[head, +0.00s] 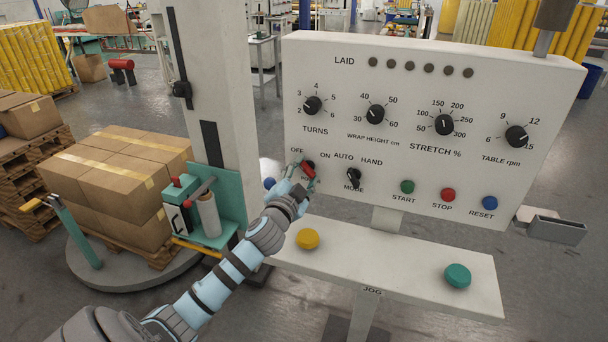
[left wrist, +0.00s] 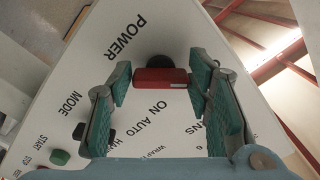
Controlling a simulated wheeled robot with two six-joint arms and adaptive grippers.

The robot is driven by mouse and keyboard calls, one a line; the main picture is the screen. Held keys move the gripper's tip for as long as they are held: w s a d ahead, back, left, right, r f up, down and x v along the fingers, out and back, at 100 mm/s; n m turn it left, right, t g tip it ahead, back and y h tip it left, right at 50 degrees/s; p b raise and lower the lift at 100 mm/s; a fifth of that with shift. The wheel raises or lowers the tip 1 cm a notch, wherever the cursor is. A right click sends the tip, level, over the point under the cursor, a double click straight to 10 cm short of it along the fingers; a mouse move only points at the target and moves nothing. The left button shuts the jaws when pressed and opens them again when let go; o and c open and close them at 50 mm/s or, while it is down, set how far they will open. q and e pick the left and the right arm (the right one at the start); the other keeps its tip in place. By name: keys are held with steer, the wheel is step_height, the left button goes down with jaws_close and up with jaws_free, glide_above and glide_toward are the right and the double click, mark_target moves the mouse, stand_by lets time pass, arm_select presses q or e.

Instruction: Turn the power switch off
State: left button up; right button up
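The power switch, a red bar handle (head: 308,170) on a dark base, sits at the left of the white control panel (head: 400,215), below the OFF and ON labels. In the left wrist view the red handle (left wrist: 160,80) lies between my finger pads, with a pale mark toward its right end. My left gripper (head: 299,174) is at the switch. In the wrist view its teal pads (left wrist: 162,88) stand apart, one near each end of the handle; firm contact cannot be told. Which label the handle points to is unclear. My right gripper is not in view.
The black mode knob (head: 354,178) is just right of the switch. Green start (head: 407,187), red stop (head: 448,195) and blue reset (head: 489,203) buttons are farther right. A lower shelf holds a yellow button (head: 307,239) and a green button (head: 457,276). Wrapped-carton pallet (head: 120,185) stands left.

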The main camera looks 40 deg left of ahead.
arm_select(q)
steer(key=shift+o, duration=1.2)
steer(key=v, duration=1.2)
